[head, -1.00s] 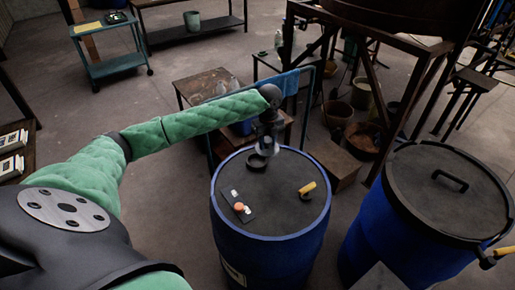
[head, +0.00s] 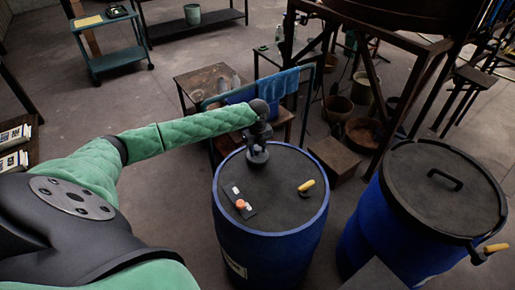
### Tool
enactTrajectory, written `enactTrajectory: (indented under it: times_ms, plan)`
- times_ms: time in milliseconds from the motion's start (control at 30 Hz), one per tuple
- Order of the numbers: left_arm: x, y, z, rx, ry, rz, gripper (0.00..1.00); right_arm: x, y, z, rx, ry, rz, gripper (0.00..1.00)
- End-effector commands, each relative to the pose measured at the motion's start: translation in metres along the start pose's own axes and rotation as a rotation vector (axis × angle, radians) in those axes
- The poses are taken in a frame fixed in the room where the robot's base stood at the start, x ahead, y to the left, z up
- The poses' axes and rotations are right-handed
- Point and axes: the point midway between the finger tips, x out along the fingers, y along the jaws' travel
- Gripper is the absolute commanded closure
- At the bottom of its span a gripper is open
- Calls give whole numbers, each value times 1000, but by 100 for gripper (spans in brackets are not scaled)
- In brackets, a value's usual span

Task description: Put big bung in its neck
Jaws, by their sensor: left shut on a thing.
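The blue drum (head: 268,235) stands in the middle with a dark top. At the far side of its top is the big neck (head: 257,163), a dark ring. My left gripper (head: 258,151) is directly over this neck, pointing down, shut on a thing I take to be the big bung. The bung is dark and mostly hidden by the gripper, so I cannot tell whether it sits in the neck or just above it. My right gripper is out of view.
On the drum top are a small dark plate (head: 236,196) with white and orange pieces, and a yellow-handled fitting (head: 306,186). A second blue drum (head: 385,235) with a black lid (head: 430,200) stands at right. A blue cloth (head: 278,84) hangs on a rail behind.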

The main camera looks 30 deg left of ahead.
Motion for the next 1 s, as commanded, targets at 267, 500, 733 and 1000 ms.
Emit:
enactTrajectory:
  times_ms: [267,500,733,1000]
  plan:
    - [3,0,0,0,0,0,88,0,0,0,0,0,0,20]
    - [9,0,0,0,1,0,88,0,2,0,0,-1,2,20]
    - [9,0,0,0,0,0,44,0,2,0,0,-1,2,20]
    - [4,0,0,0,0,-1,44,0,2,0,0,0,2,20]
